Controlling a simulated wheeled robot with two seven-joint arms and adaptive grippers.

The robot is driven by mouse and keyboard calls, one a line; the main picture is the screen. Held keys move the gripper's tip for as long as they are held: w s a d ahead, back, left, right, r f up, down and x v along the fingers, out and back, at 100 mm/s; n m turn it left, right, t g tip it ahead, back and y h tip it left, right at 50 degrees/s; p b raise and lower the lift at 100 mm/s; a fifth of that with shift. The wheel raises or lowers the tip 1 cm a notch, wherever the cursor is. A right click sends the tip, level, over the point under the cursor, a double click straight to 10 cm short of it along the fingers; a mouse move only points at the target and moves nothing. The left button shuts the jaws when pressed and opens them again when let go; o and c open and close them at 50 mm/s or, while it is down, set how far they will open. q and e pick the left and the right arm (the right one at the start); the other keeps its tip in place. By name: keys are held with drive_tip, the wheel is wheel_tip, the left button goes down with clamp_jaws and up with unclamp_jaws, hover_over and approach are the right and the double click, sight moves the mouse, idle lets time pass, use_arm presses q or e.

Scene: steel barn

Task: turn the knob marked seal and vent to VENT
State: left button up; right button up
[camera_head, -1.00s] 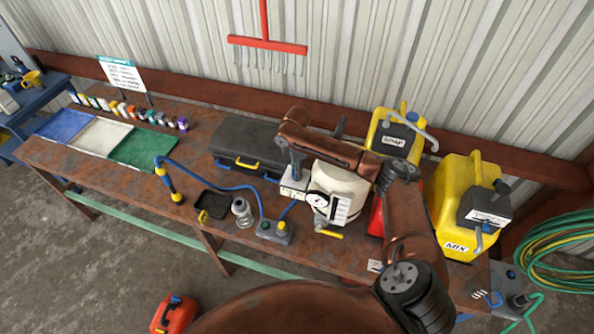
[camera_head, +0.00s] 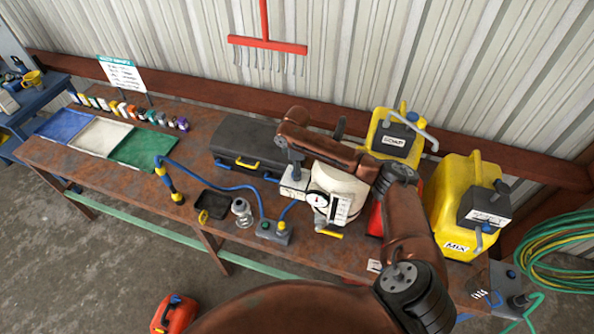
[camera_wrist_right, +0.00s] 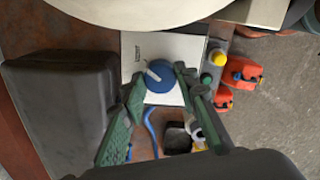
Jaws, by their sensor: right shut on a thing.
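The knob (camera_wrist_right: 158,76) is round and blue with a pale pointer bar, on a white plate (camera_wrist_right: 185,45). In the right wrist view the pointer slants to the upper left, towards a small dark label (camera_wrist_right: 138,52) that I cannot read for sure. My right gripper (camera_wrist_right: 160,88) has its green ridged fingers on either side of the knob and is shut on it. In the head view the right gripper (camera_head: 295,169) points down at the white-topped box (camera_head: 291,191) beside the cream tank (camera_head: 337,184); the knob is hidden there. My left gripper is not in view.
A dark case (camera_head: 245,143) lies just left of the box. A gauge (camera_head: 317,199) sits on the tank's front. Yellow jugs (camera_head: 455,205) stand to the right. A blue hose (camera_head: 215,187) and a grey switch box (camera_head: 273,231) lie in front on the rusty bench (camera_head: 150,205).

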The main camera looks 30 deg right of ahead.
drive_tip(key=o, duration=1.1)
drive_tip(key=shift+w, duration=0.1)
drive_tip(key=shift+o, duration=0.2)
wheel_tip(320, 180, up, 12)
